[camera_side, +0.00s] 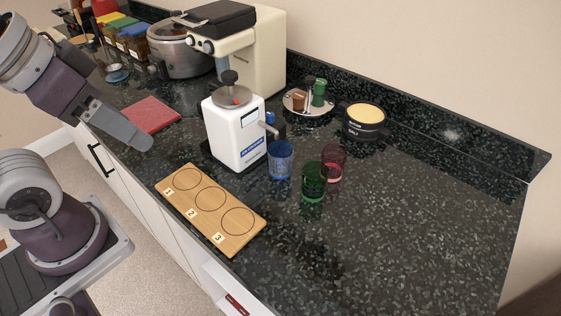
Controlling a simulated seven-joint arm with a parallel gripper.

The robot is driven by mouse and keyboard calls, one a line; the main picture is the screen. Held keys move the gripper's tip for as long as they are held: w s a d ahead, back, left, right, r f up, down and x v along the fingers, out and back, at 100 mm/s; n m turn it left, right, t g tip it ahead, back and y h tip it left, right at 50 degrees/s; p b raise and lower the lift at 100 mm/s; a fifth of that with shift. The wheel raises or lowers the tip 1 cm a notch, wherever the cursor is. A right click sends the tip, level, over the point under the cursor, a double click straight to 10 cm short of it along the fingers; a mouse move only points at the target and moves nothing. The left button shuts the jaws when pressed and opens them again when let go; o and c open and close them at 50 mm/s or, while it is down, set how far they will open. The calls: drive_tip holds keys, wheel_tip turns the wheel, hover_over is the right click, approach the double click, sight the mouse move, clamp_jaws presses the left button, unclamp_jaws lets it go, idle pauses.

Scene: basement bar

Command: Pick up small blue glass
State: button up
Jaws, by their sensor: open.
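The small blue glass (281,160) is see-through and stands upright on the dark speckled counter (400,230), just right of the white machine. A green glass (313,182) stands to its front right, and a red glass (334,162) stands to its right, close to the green one. My gripper (138,137) is at the upper left, above the counter's front edge near the red mat. It is open and empty, well to the left of the blue glass. I see it from the side, so the gap between the fingers is hidden.
A wooden board (210,208) with three numbered circles lies in front of the white machine (235,130). A red mat (151,115) lies at left. A round tray (309,108) and black salt container (365,121) stand behind the glasses. The counter's right side is clear.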

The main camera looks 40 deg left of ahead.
wheel_tip(320, 180, up, 5)
drive_tip(key=w+m+g+y, duration=0.2)
drive_tip(key=w+m+y, duration=0.4)
drive_tip(key=w+m, duration=0.65)
drive_tip(key=w+d+m+t+y, duration=0.3)
drive_tip(key=w+d+m+t, duration=0.4)
drive_tip(key=d+m, duration=0.6)
drive_tip(key=m+g, duration=0.1)
drive_tip(key=m, duration=0.1)
approach(280, 145)
drive_tip(key=shift+n+y, duration=0.25)
drive_tip(key=shift+y, duration=0.05)
drive_tip(key=x, duration=0.6)
drive_tip(key=shift+d+f, duration=0.15)
drive_tip(key=shift+f, duration=0.1)
clamp_jaws()
drive_tip(key=shift+r, duration=0.1)
